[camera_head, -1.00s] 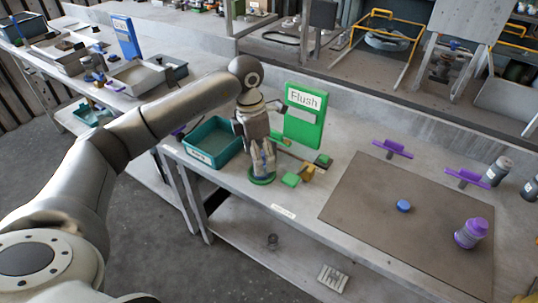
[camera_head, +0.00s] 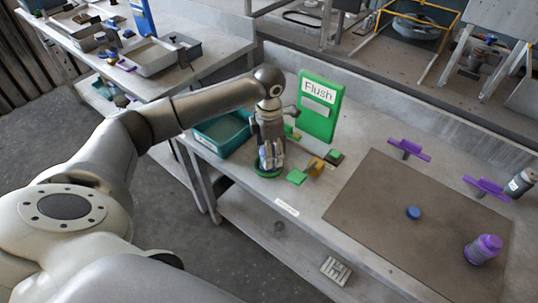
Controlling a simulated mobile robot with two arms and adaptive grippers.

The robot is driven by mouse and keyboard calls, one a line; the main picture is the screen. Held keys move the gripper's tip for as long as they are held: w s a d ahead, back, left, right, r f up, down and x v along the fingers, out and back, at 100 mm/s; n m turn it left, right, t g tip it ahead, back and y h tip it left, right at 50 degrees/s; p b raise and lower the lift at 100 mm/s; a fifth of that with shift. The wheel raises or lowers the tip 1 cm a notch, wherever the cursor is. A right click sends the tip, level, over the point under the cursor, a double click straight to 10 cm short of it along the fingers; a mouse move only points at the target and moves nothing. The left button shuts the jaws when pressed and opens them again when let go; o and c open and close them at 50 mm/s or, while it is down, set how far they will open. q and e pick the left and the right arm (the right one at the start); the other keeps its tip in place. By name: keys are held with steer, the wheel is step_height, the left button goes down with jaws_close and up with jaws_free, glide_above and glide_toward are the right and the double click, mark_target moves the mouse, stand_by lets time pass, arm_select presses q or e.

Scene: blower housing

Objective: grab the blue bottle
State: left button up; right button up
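My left gripper (camera_head: 270,160) points down at the bench, just above or at a round green base (camera_head: 268,171). Its fingers are small and partly overlap what is behind them, so I cannot tell whether they are open or hold anything. No clearly blue bottle shows. A small, low, round blue piece (camera_head: 413,213) lies on the brown mat (camera_head: 365,205). My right gripper is not in view.
A green "Flush" sign (camera_head: 320,104) stands behind my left gripper. A teal bin (camera_head: 222,133) is left of it. Small green blocks (camera_head: 297,177) lie close on the right. Purple holders (camera_head: 409,149) and a grey bottle (camera_head: 520,182) stand behind the mat.

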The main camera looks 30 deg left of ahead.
arm_select(q)
steer(key=shift+f, duration=1.25)
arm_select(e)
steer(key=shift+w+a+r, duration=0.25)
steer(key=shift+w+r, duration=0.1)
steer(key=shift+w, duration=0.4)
arm_select(q)
steer(key=c, duration=1.3)
steer(key=shift+w, duration=0.1)
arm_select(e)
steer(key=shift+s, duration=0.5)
arm_select(q)
steer(key=shift+r, duration=0.15)
